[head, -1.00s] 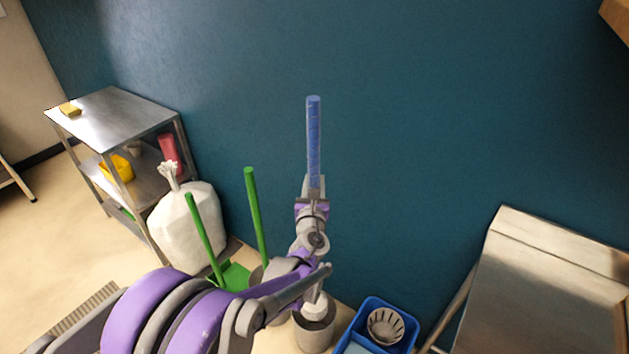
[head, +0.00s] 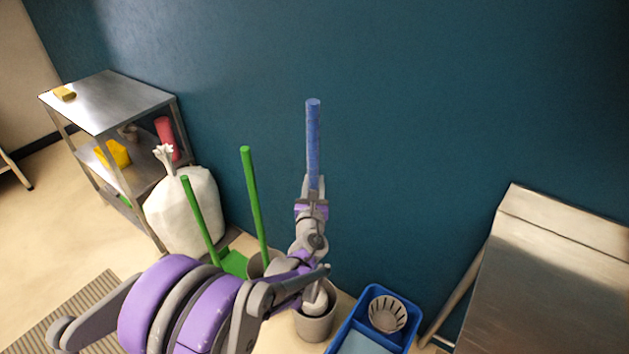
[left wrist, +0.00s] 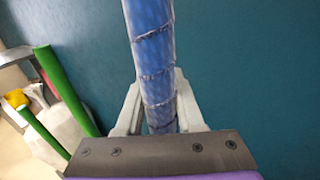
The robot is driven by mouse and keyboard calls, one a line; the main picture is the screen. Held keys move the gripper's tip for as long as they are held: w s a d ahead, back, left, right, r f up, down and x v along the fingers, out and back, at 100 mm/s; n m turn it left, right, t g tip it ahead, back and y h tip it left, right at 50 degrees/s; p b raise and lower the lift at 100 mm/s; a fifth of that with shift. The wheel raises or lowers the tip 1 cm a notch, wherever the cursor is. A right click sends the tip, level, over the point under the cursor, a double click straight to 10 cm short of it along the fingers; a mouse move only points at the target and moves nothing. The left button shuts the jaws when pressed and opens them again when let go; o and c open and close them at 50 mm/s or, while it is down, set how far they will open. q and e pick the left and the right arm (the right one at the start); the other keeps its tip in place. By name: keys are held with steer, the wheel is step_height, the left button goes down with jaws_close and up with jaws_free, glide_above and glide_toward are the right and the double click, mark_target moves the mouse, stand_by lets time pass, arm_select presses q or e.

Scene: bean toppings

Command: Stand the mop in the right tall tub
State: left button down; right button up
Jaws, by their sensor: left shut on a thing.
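The mop (head: 313,140) has a blue handle that stands near upright against the teal wall. My left gripper (head: 312,194) is shut on the handle; in the left wrist view the blue handle (left wrist: 152,50) runs up between the two fingers (left wrist: 158,115). The right tall tub (head: 314,328) is grey and stands on the floor below. The pale mop head (head: 317,300) shows at the tub's mouth, partly behind my arm. I cannot tell how deep it sits or whether it touches the tub. My right gripper is out of view.
Left of it, another grey tub (head: 255,267) is partly hidden by my arm, near two green handles (head: 255,200). A blue bin (head: 349,322) with a ribbed basket (head: 387,314) stands close on the right. A white sack (head: 180,215) and metal shelf (head: 115,100) stand left.

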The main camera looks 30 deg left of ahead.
arm_select(q)
step_height(320, 180, down, 9)
steer(key=b, duration=0.5)
steer(key=shift+r, duration=0.15)
stand_by(0.5)
steer(key=shift+c, duration=2.2)
jaws_free()
steer(key=v, duration=1)
steer(key=shift+s, duration=0.4)
steer(key=shift+d, duration=0.1)
